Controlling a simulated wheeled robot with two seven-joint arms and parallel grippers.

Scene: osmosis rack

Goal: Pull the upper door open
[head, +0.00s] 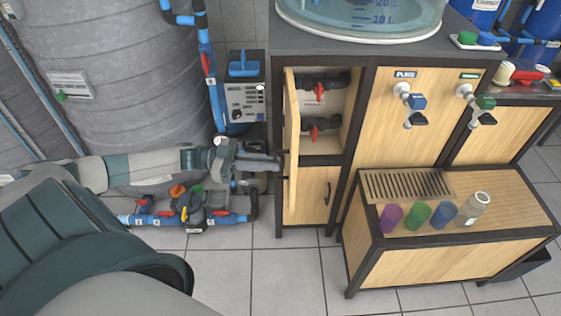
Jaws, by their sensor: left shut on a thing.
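The upper door (292,115) is a light wood panel on the left part of the dark-framed cabinet. It stands swung out and shows nearly edge-on. The compartment behind it is open and shows red valve handles on dark pipes. My left gripper (281,163) reaches in from the left and is shut on the door's dark handle, at the door's lower end. The fingers mostly hide the handle. My right gripper is not in view.
A closed lower door (308,196) sits below the opening. A low bench (440,262) with coloured cups stands at the right. Blue pipes with valves (190,215) run near the floor under my left arm. Tiled floor (270,275) in front is clear.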

